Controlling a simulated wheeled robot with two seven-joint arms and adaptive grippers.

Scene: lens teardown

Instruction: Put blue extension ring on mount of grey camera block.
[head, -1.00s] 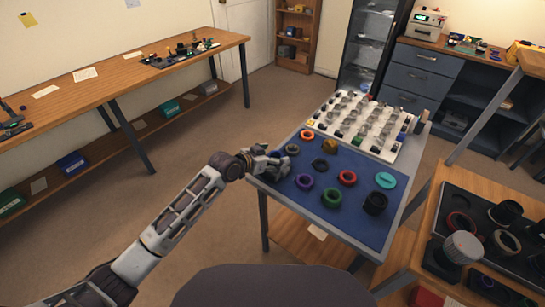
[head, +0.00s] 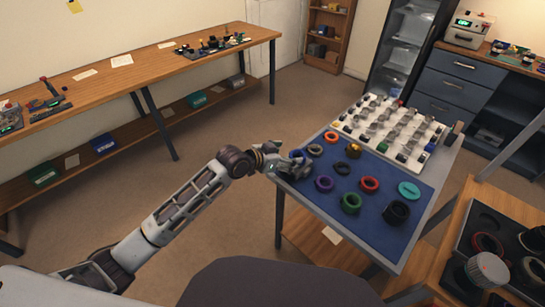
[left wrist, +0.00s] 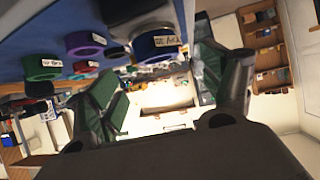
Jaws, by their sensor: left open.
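A blue ring with a white label (left wrist: 157,42) shows in the left wrist view, at the mat's edge, just beyond and between my finger tips. My left gripper (left wrist: 165,88) is open, with one finger on each side of that view and nothing held between them. In the head view my left gripper (head: 298,168) is at the left corner of the blue mat, largely covering the blue ring (head: 296,154). My right gripper is not in view.
The blue mat (head: 372,228) carries a purple ring (head: 324,184), green ring (head: 351,203), red ring (head: 369,184), teal disc (head: 409,190) and black cylinder (head: 397,212). A white rack (head: 345,128) of small parts stands behind. A side bench with a dark tray (head: 462,246) is at right.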

